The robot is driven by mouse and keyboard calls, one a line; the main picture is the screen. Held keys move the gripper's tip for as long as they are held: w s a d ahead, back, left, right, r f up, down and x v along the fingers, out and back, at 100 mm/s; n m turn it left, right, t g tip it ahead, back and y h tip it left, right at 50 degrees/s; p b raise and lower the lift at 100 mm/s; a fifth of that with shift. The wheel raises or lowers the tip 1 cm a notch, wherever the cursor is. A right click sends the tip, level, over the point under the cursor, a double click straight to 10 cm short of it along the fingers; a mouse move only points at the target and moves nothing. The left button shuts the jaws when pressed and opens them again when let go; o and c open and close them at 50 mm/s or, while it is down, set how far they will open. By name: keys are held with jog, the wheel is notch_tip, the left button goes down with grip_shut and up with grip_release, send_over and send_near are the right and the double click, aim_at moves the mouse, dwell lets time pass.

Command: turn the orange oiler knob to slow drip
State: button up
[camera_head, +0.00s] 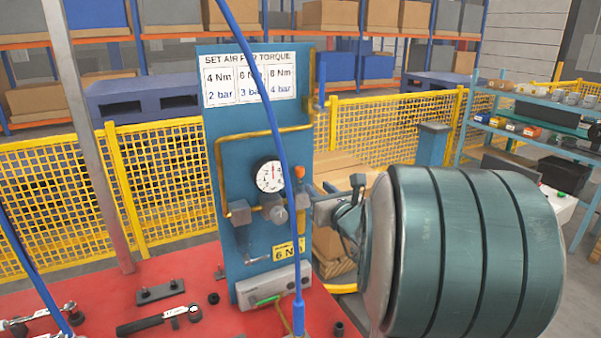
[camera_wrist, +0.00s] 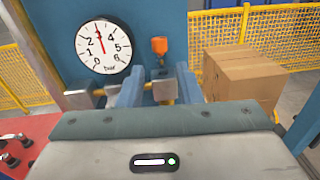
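The orange oiler knob (camera_head: 299,171) stands upright on the fittings of the blue panel (camera_head: 236,185), right of the round gauge (camera_head: 270,175). In the wrist view the orange knob (camera_wrist: 159,46) shows above the gap between my two blue fingers, and a grey fitting is below it. My gripper (camera_head: 313,194) is close to the panel from the right, its fingers apart with nothing visible held between them. My gripper (camera_wrist: 159,74) shows the same spread in the wrist view. I cannot tell whether a finger touches the oiler. The gauge's red needle points almost straight up.
A blue hose (camera_head: 270,105) hangs across the front of the panel. A grey regulator knob (camera_head: 278,214) is left of the oiler's base. A torque chart (camera_head: 249,78) tops the panel. Tools, including a wrench (camera_head: 160,319), lie on the red tabletop (camera_head: 110,285). Cardboard boxes (camera_wrist: 240,75) stand behind.

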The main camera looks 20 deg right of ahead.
aim_at(301, 172)
jog(key=w+p, duration=0.2)
jog(key=w, duration=0.8)
jog(key=shift+w, duration=0.15)
jog(key=shift+c, duration=0.3)
jog(key=shift+d, duration=0.1)
grip_shut()
